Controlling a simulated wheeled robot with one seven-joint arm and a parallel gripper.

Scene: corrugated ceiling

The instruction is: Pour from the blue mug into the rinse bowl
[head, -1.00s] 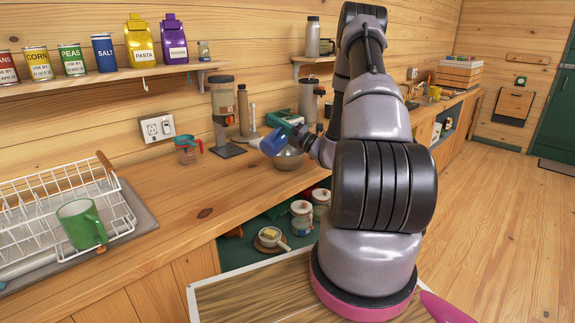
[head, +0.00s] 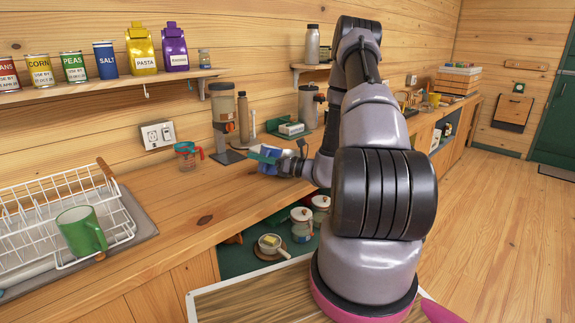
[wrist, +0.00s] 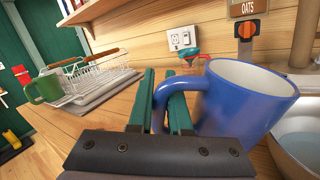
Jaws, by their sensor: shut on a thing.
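The blue mug (wrist: 232,100) is in my gripper (wrist: 165,78), its handle between the green fingers in the wrist view. It looks close to upright, and its pale inside shows at the rim. I cannot see what it holds. In the head view the mug (head: 267,167) is partly covered by my gripper (head: 270,155), near the counter's back half. The metal rinse bowl (wrist: 300,138) is cut off at the right edge of the wrist view, just beside the mug. In the head view I cannot make out the bowl behind my arm.
A dish rack (head: 75,205) with a green mug (head: 82,230) is at the left. The counter (head: 190,200) between rack and blue mug is mostly clear.

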